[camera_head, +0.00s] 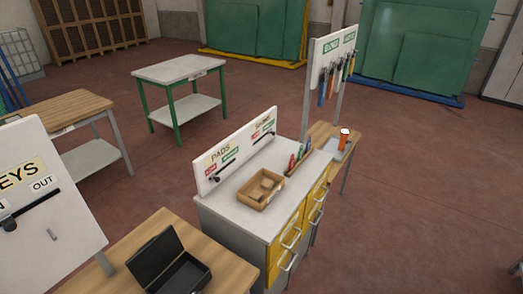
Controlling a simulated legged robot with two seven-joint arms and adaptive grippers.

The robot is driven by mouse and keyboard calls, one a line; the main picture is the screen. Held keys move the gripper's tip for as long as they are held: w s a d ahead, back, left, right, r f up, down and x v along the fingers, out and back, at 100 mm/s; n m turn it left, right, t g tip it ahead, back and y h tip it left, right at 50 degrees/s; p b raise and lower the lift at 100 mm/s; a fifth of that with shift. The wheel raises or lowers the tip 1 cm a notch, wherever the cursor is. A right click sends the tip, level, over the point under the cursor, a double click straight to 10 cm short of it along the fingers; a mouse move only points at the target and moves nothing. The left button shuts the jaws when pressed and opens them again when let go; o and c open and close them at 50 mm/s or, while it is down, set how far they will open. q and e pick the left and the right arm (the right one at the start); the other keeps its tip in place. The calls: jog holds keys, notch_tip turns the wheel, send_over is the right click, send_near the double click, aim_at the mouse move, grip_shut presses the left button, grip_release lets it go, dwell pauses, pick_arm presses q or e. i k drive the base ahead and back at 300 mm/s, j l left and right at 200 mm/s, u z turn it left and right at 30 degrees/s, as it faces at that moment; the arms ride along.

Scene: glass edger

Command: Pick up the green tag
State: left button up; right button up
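A narrow wooden rack (299,162) stands on the right side of the white-topped cabinet (228,196). Several small coloured pieces stand in it, red, blue and a green one (300,151); they are too small to tell for sure whether the green one is a tag. Green labels also show on the white PADS board (231,154) at the back of the cabinet. Neither of my grippers is in view.
An open cardboard box (261,189) sits on the cabinet, above yellow drawers (278,262). A black open case (172,267) lies on the wooden table in front. A KEYS board (45,190) stands at left, a tool board (335,56) behind. Floor at right is clear.

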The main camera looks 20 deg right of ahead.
aim_at(300, 153)
jog(key=i+l+u, duration=0.2)
jog(key=l+u, duration=0.2)
jog(key=l, duration=0.3)
jog(key=i+l+u, duration=0.1)
jog(key=l+u, duration=0.25)
jog(key=l, duration=0.35)
jog(key=l+u, duration=0.4)
jog(key=l, duration=0.35)
